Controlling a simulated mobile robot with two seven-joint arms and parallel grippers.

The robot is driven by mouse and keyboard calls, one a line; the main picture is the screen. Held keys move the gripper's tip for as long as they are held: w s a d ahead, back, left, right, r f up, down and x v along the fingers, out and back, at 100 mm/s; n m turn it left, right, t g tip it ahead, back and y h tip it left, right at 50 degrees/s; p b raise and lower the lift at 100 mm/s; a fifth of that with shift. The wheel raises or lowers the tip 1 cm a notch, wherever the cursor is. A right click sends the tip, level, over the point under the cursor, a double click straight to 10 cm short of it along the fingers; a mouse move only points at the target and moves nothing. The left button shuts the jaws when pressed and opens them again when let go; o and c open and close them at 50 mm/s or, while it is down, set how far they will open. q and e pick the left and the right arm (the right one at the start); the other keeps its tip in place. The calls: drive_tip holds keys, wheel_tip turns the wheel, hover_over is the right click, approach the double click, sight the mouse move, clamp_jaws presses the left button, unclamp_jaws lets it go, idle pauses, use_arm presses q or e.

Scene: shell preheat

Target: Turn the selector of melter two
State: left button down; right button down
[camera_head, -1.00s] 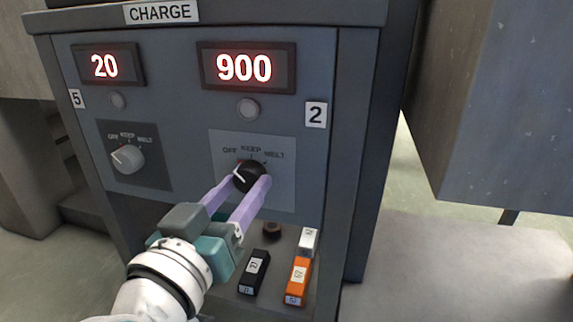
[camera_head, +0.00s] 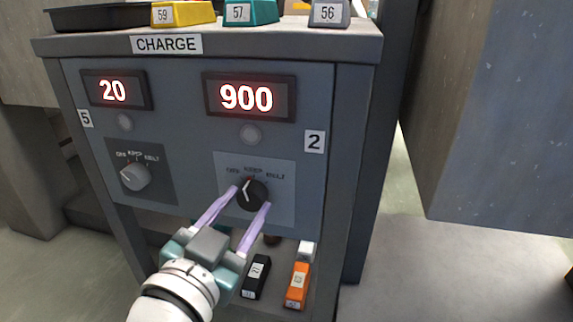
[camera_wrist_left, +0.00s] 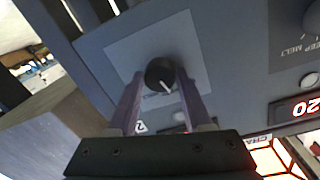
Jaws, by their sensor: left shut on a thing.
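The selector of melter two (camera_head: 252,195) is a black round knob with a white pointer line, on a lighter grey plate (camera_head: 286,200) marked OFF, KEEP and MELT. Its pointer points nearly straight up, close to KEEP. My left gripper (camera_head: 250,199) is shut on the knob, one finger on each side. In the left wrist view the knob (camera_wrist_left: 160,74) sits between the fingertips, its white line showing. The number tag 2 (camera_head: 314,141) and the red display reading 900 (camera_head: 247,97) are above it. My right gripper is not in view.
A second, grey selector (camera_head: 135,177) is at left, under a display reading 20 (camera_head: 113,91). Black (camera_head: 256,276) and orange (camera_head: 298,285) blocks stand below the panel. Yellow (camera_head: 183,13), teal (camera_head: 251,12) and grey (camera_head: 330,13) numbered blocks sit on top.

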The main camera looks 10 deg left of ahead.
use_arm(q)
drive_tip(key=shift+m+p, duration=0.55)
drive_tip(key=shift+m, duration=0.85)
drive_tip(key=shift+c, duration=1.6)
unclamp_jaws()
drive_tip(key=shift+s, duration=0.1)
